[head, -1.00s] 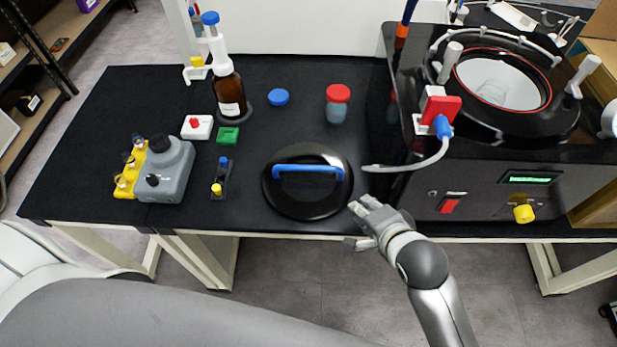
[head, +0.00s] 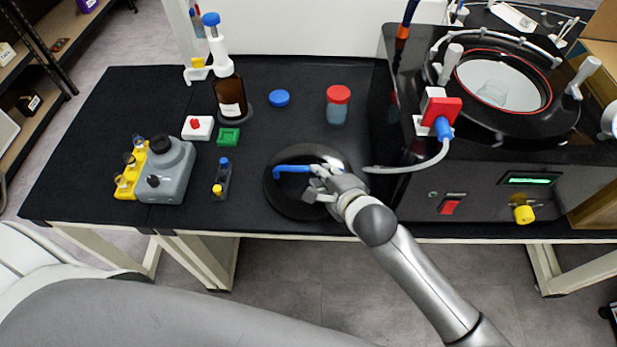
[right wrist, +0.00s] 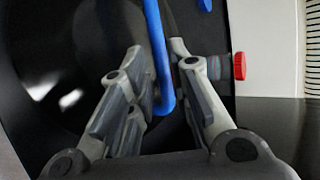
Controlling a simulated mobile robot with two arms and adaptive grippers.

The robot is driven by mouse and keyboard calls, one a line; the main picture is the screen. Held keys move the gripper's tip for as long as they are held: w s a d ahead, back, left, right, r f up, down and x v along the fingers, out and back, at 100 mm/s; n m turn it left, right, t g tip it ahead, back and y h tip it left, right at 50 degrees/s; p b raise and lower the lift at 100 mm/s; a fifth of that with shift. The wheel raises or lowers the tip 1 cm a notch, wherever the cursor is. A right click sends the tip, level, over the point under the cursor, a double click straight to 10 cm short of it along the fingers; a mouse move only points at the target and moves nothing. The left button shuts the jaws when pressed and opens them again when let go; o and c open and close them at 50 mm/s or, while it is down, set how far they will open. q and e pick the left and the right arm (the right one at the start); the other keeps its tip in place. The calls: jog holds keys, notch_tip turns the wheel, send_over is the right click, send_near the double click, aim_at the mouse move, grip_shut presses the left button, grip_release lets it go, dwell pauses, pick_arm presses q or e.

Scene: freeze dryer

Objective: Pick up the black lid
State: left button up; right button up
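The black lid (head: 284,199) is round and lies flat on the black bench top. Its blue bar handle (head: 290,169) runs left to right across it in the head view. My right gripper (head: 315,181) is over the right side of the lid and hides that end of the handle. In the right wrist view, the gripper's fingers (right wrist: 156,48) are apart, one on each side of the blue handle (right wrist: 159,62), with gaps showing beside it. The lid (right wrist: 35,45) fills the left of that view. My left gripper is not in view.
The freeze dryer (head: 480,160) with an open round chamber stands to the right. A red-capped jar (head: 338,108) and a blue cap (head: 279,98) are behind the lid.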

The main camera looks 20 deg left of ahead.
aim_at(309, 175)
jog(key=shift+p+x, duration=0.45)
jog(key=shift+x, duration=2.2)
grip_shut()
jog(key=shift+r, duration=0.1)
